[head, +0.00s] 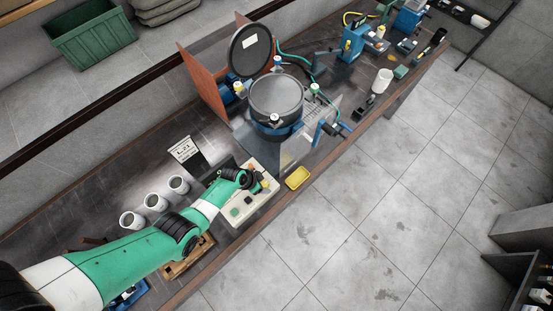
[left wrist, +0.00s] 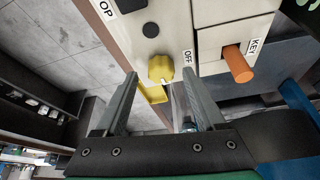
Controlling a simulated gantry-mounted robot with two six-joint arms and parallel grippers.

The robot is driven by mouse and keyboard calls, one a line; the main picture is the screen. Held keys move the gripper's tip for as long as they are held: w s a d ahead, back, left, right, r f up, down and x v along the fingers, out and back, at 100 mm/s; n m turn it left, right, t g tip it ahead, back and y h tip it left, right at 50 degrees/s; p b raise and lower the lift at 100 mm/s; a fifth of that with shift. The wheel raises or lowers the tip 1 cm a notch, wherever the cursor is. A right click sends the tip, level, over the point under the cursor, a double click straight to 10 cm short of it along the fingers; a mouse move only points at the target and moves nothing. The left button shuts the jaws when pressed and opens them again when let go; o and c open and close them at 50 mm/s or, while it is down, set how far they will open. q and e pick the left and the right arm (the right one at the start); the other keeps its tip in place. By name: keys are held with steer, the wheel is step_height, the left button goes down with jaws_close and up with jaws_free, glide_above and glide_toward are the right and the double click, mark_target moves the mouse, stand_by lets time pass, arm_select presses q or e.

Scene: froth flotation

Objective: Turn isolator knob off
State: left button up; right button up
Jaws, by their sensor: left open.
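The isolator knob (left wrist: 160,67) is yellow and sits on a pale control panel (left wrist: 145,20), beside a label reading OFF (left wrist: 188,57). My left gripper (left wrist: 160,73) is open, with its two fingertips on either side of the knob in the left wrist view. I cannot tell whether either finger touches it. In the head view my left gripper (head: 260,183) is over the right part of the pale control panel (head: 235,213). The knob is hard to make out there. My right gripper is not in view.
An orange peg (left wrist: 238,64) with a KEY label stands out right of the knob. A yellow tray (head: 297,178) lies near the bench edge. A round blue-based vessel (head: 276,100) stands behind the panel, and white cups (head: 156,201) stand left.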

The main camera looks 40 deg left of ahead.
arm_select(q)
steer(key=shift+w+f, duration=0.15)
steer(key=shift+f, duration=0.25)
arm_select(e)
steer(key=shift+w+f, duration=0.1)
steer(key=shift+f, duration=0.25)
arm_select(q)
jaws_close()
